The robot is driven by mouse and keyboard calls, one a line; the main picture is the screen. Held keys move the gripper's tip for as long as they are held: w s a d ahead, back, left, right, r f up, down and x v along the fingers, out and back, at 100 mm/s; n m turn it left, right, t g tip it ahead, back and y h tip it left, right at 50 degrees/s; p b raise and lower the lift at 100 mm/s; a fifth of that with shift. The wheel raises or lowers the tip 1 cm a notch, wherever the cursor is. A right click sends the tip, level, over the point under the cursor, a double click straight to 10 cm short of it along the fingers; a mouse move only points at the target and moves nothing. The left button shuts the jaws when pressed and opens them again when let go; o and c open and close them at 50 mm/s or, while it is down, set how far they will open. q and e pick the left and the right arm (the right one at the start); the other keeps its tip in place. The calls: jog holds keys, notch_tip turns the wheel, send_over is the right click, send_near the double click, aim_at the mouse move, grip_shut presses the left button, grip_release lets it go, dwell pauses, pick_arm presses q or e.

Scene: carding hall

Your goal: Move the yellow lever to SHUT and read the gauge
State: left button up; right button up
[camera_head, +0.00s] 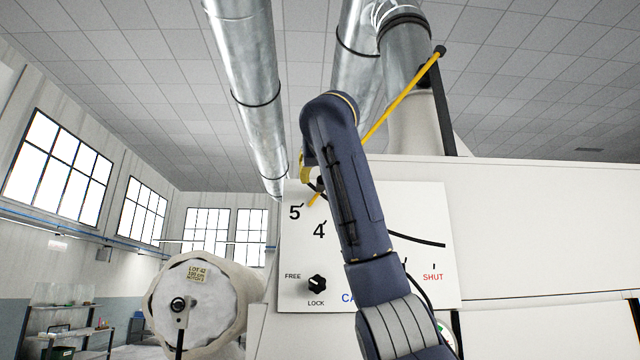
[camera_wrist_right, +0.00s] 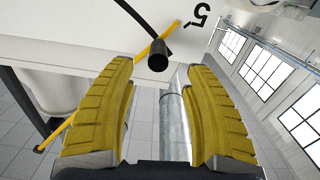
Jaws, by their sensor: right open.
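The yellow lever (camera_head: 405,90) slants from a black end at upper right, by a dark post, down to its tip near the 5 on the white panel (camera_head: 425,205). Its black handle (camera_wrist_right: 157,62) sticks out near that tip in the wrist view. My right gripper (camera_wrist_right: 160,75) is open, its yellow fingers on either side of the handle; I cannot tell whether they touch it. In the head view the gripper (camera_head: 305,170) is mostly behind my arm. The red SHUT mark (camera_head: 433,277) is at lower right. A round green-marked gauge (camera_head: 444,331) is mostly hidden and unreadable.
A black FREE/LOCK knob (camera_head: 317,284) sits on the panel's lower left. My right arm covers the panel's middle. A large white roll (camera_head: 195,295) with a lot label stands at left. Metal ducts (camera_head: 245,75) rise above. Shelves (camera_head: 70,325) stand far left.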

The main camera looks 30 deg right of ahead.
aim_at(320, 190)
jog(key=shift+x, duration=3.5)
jog(key=shift+c, duration=0.3)
grip_shut()
